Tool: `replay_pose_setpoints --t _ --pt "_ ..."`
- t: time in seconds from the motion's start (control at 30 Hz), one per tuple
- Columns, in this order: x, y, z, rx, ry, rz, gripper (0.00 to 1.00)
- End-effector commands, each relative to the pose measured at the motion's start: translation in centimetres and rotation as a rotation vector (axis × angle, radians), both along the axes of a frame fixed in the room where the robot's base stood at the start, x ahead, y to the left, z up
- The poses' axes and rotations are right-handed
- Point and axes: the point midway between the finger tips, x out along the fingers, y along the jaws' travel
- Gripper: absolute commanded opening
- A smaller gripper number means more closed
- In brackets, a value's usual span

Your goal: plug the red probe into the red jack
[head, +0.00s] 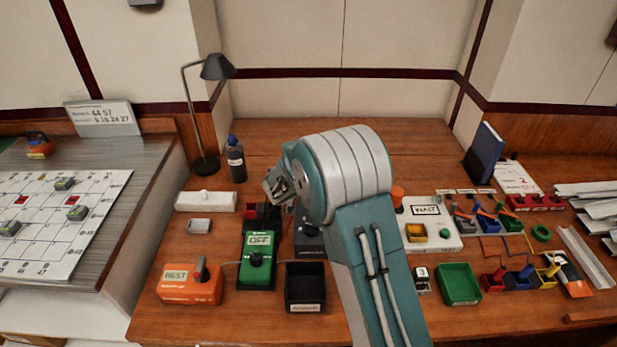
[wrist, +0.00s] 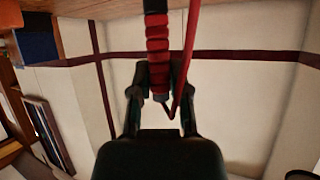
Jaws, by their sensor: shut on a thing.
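The red probe (wrist: 157,45) has a ribbed red handle, and a red cable (wrist: 188,60) loops beside it. In the wrist view my gripper (wrist: 160,84) is shut on the probe, one dark finger on each side. In the head view my gripper (head: 276,188) is raised above the desk near the green OFF meter (head: 258,262), partly hidden by my arm. The probe is hard to make out there. A small red socket block (head: 493,281) stands at the front right beside blue and yellow ones. I cannot tell whether it is the red jack.
An orange REST box (head: 188,288) and a black tray (head: 305,294) are at the front. A lamp (head: 206,120) and a bottle (head: 236,160) stand behind. A green tray (head: 459,284) and several coloured blocks crowd the right. The desk's back middle is clear.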

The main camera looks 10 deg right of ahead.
Motion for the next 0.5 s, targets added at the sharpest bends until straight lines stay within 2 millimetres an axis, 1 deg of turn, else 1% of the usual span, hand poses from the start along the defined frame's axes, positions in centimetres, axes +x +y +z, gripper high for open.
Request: replay_pose_setpoints --t 0.03,0.07,0.27,0.3,0.33,0.37,0.5 --pt "-0.21 0.00 -1.43 -0.001 0.014 0.001 0.00" --pt "-0.21 0.01 -1.73 -0.001 0.014 0.001 0.00" --pt "-0.30 0.06 -2.13 0.004 0.017 0.001 0.00" --pt "-0.32 0.07 -2.17 0.004 0.018 0.002 0.36" --pt "-0.33 0.08 -2.18 0.004 0.018 0.002 0.50" --pt "-0.31 0.08 -2.15 0.003 0.017 0.002 0.57" --pt "-0.26 0.04 -1.91 0.003 0.013 0.002 0.57"
